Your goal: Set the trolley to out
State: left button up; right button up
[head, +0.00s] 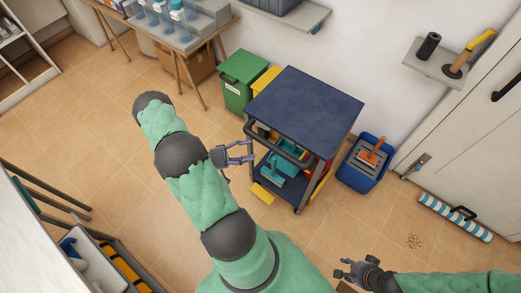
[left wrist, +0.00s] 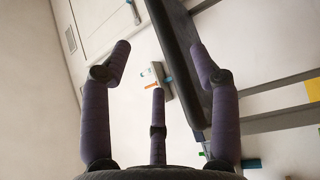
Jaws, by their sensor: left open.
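The trolley (head: 305,108) has a dark blue top and stands near the back wall, with cleaning items on its lower shelf. Its dark handle bar (head: 278,146) is on the side facing my left arm. My left gripper (head: 243,152) is open and empty beside the left end of the handle. In the left wrist view, a dark bar (left wrist: 181,50) of the trolley passes close to the right finger of the spread left gripper (left wrist: 160,55). I cannot tell whether they touch. My right gripper (head: 347,271) is low in the head view, away from the trolley; its opening is unclear.
A green bin (head: 240,82) and a yellow bin (head: 266,80) stand left of the trolley. A blue bucket (head: 366,163) stands to its right. A striped roll (head: 455,217) lies by the door. The tiled floor left of my left arm is clear.

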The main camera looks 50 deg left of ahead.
pick_arm(q)
jog(key=shift+v, duration=1.35)
